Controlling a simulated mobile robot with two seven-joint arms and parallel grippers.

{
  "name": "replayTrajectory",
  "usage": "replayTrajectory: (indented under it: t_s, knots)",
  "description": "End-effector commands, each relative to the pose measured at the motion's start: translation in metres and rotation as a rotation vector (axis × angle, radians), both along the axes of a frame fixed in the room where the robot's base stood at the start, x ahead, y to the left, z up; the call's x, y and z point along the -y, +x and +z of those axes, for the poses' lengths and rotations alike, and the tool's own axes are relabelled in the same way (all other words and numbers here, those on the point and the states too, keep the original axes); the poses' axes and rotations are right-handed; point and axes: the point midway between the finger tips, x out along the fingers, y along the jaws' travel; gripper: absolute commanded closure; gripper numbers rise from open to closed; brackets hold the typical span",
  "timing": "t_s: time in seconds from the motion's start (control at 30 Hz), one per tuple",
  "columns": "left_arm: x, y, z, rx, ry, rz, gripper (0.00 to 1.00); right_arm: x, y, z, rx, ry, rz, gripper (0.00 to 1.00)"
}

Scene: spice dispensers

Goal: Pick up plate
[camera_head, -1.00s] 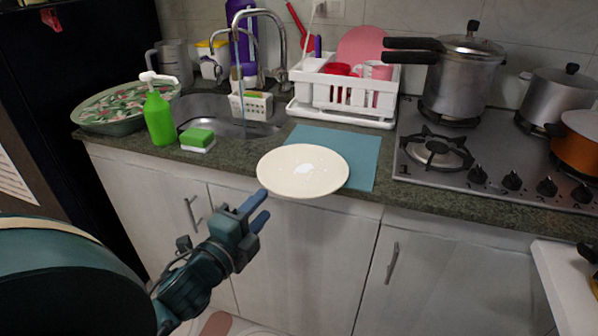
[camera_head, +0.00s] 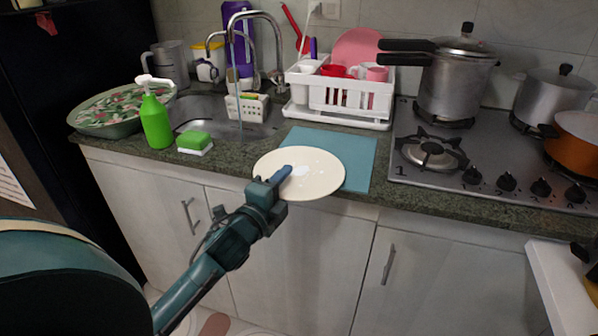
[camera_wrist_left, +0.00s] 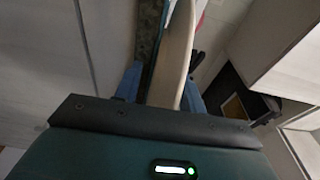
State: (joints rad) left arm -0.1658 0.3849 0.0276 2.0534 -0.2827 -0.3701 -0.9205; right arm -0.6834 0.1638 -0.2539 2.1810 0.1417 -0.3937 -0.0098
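A white, round plate (camera_head: 318,172) lies on the blue mat (camera_head: 360,170) at the counter's front edge, its front rim jutting past the edge. My left gripper (camera_head: 278,181) is at the plate's front left rim. One blue finger shows above the plate; the other is mostly hidden. In the left wrist view the plate (camera_wrist_left: 174,60) appears edge-on between the two spread fingers of my left gripper (camera_wrist_left: 160,88). The fingers look apart, not closed on the rim. My right gripper is in neither view.
A white dish rack (camera_head: 345,95) with cups stands behind the mat. The sink (camera_head: 215,115), a green sponge (camera_head: 195,141) and a green soap bottle (camera_head: 156,120) are to the left. The stove (camera_head: 480,150) with pots is to the right.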

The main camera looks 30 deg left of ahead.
Motion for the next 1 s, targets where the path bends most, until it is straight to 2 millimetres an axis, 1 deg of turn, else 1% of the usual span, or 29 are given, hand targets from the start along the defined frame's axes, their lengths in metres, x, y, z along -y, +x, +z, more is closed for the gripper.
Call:
replayTrajectory:
  t_s: [0.1,0.5,0.6,0.9,1.0]
  knots:
    - [0.0001,-0.0003,0.0,0.0,0.0,0.0,0.61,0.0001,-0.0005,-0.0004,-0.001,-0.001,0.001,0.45]
    - [0.0001,-0.0005,0.0002,0.001,0.0,-0.001,0.94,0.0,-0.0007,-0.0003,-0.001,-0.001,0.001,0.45]
    - [0.0001,-0.0006,0.0002,0.001,0.0,-0.001,1.0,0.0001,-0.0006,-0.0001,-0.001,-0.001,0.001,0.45]
    - [0.0002,-0.0005,0.0011,0.002,0.0,-0.001,1.0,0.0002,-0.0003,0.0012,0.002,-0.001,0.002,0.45]
    - [0.0002,-0.0004,0.0073,0.004,0.001,-0.001,1.0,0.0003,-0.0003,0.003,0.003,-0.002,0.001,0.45]
